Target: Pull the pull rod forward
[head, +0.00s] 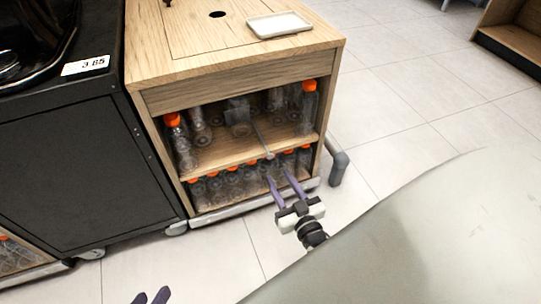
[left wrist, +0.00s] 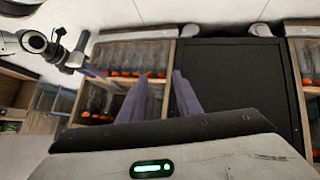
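A thin grey rod (head: 262,140), which looks like the pull rod, slants out from the upper shelf of the wooden cabinet (head: 230,75). Its near end shows a small light tip. My right gripper (head: 278,175) is open and empty in front of the lower shelf, its purple fingertips just below the rod's tip, apart from it as far as I can tell. It also shows at the left of the left wrist view (left wrist: 98,73). My left gripper (head: 151,297) shows only its fingertips at the bottom of the head view. In the left wrist view its fingers (left wrist: 157,85) are apart and empty.
A white tray (head: 279,25) lies on the cabinet top. A black cabinet (head: 85,150) stands to the left. A grey bent pipe (head: 338,163) stands at the cabinet's right. Tiled floor in front is free.

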